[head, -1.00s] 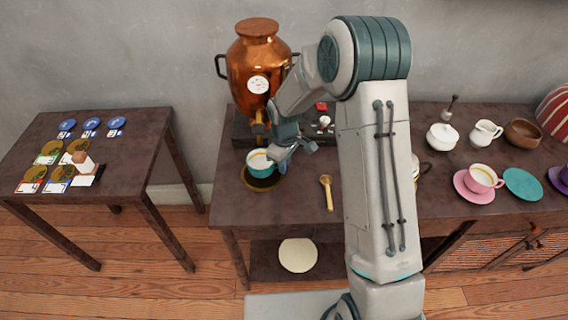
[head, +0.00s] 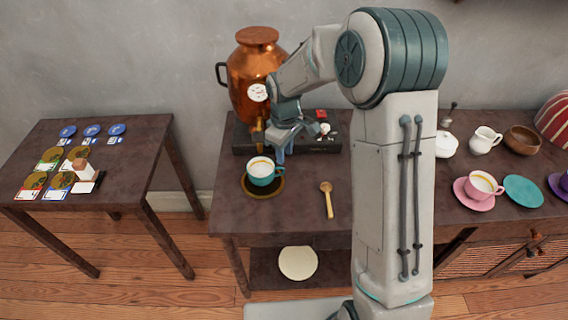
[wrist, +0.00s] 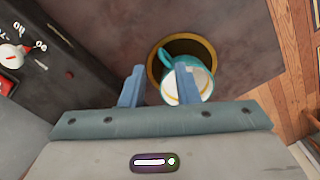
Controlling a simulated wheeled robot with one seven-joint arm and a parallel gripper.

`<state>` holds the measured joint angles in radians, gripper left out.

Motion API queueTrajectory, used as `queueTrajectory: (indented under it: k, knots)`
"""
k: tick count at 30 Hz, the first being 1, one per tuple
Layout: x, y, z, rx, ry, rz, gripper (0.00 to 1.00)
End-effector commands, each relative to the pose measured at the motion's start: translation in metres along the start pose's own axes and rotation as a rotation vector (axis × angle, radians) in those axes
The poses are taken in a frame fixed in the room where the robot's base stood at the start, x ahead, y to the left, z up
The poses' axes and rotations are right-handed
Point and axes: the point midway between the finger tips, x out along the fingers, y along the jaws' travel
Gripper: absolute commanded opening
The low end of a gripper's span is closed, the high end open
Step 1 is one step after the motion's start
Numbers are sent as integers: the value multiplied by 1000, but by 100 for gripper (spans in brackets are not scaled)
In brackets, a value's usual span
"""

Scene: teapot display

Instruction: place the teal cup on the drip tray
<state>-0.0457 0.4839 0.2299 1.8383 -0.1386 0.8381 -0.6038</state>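The teal cup (head: 264,172) stands upright on the round drip tray (head: 249,191), a dark disc with a gold rim, below the copper urn's spout. The cup has a pale inside with a gold line. In the wrist view the cup (wrist: 196,84) sits over the tray (wrist: 153,72), partly hidden by one finger.
The copper urn (head: 252,80) stands on a dark base with a red switch and a dial. A wooden spoon (head: 327,199) lies right of the tray. A pink cup (head: 482,186), teal saucer (head: 523,190) and white creamer (head: 485,140) are farther right. The tabletop around the spoon is clear.

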Motion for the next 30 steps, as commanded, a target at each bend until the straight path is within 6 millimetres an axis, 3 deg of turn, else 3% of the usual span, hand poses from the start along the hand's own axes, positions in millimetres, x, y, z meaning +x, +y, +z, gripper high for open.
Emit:
queueTrajectory:
  k: [4, 14, 20, 24, 30]
  knots:
    - [-22, 1, 0, 0, 2, 2, 28]
    - [-41, -2, 8, 28, 2, 12, 28]
    - [-81, -18, 54, 201, 21, 65, 28]
    - [-107, -38, 97, 369, 49, 100, 28]
    - [-131, -73, 157, 613, 109, 130, 28]
